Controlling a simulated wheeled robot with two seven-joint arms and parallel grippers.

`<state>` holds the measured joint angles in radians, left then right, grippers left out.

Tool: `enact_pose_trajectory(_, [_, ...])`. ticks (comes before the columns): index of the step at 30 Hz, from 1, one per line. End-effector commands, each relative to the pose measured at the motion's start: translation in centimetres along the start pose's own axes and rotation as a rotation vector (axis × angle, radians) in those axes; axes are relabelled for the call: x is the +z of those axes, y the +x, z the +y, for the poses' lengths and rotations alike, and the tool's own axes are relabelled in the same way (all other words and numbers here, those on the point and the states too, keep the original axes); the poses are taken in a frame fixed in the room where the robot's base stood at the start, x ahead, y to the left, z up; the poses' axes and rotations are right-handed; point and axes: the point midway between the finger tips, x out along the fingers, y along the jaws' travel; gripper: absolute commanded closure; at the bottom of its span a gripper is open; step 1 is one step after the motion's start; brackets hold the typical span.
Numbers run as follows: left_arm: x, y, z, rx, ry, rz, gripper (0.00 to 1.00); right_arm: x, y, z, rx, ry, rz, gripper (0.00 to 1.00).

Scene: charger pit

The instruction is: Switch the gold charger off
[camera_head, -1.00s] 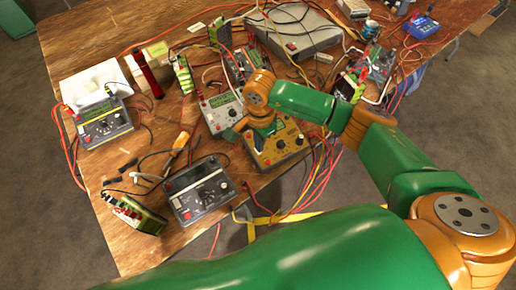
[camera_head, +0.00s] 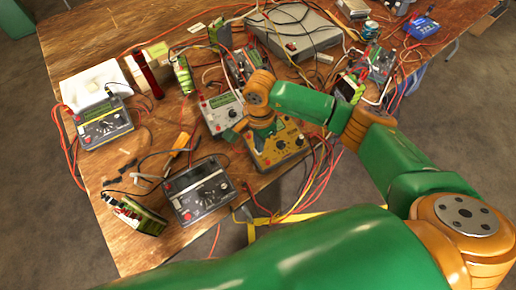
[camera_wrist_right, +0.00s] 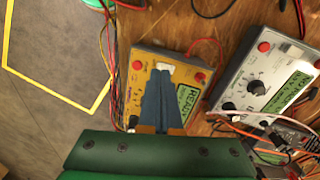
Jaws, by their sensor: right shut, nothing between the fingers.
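The gold charger (camera_head: 288,151) sits near the table's front edge, partly covered by my right arm in the head view. The wrist view shows its gold face (camera_wrist_right: 138,88), a white switch (camera_wrist_right: 165,67) at the panel's edge and a lit green display (camera_wrist_right: 188,100) reading READY. My right gripper (camera_head: 264,131) is over this charger. In the wrist view its shut, empty fingers (camera_wrist_right: 158,78) reach across the face, with the tips close to the white switch. I cannot tell whether they touch it. The fingers hide part of the face. My left gripper is not in view.
A white-grey charger (camera_head: 218,112) stands beside the gold one, and a dark charger (camera_head: 200,190) sits to its front left. Red and yellow cables (camera_head: 305,190) hang off the front edge. A yellow-trimmed charger (camera_head: 103,127) and a grey box (camera_head: 300,38) stand farther off.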

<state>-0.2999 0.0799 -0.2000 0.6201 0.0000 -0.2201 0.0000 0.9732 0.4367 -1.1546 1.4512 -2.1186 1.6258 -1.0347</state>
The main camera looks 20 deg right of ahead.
Motion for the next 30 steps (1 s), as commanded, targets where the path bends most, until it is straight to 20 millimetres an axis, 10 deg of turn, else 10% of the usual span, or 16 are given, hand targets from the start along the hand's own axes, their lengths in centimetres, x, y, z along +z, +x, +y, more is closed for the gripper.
enact_pose_trajectory(30, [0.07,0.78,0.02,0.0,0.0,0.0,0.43,-0.01,0.75,-0.01,0.0,0.0,0.0,1.0])
